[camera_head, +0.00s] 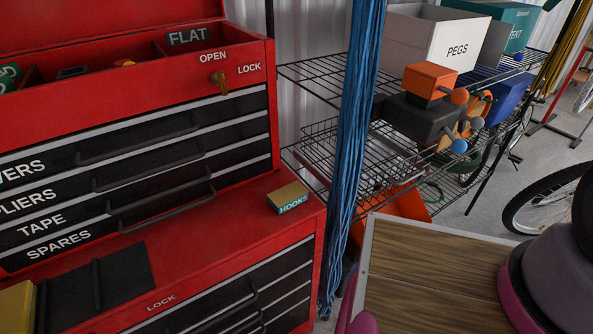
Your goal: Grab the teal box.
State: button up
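A teal box (518,17) with white lettering ending in "ENT" stands at the top right, on the upper wire shelf. It is partly hidden behind a white box marked "PEGS" (419,42), and its top is cut off by the frame edge. A small box marked "HOOKS" (288,198), with a yellowish top and a teal front, lies on the red ledge of the tool chest. A dark grey and magenta part of my arm shows at the lower right. My gripper's fingers cannot be made out in this view.
The red tool chest (262,222) with labelled drawers fills the left. A bundle of blue cords (359,130) hangs before the wire shelf (318,83). An orange and a dark grey block sit on the shelf. A wood-topped surface (430,275) stands in front. A bicycle wheel stands right.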

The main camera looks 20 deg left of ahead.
aim_at(290, 195)
jog(key=k+u, duration=0.1)
jog(key=u, duration=0.3)
jog(key=k+j+u, duration=0.1)
jog(key=u, duration=0.25)
jog(key=k+j+u, duration=0.1)
jog(key=u, duration=0.3)
jog(key=k, duration=0.05)
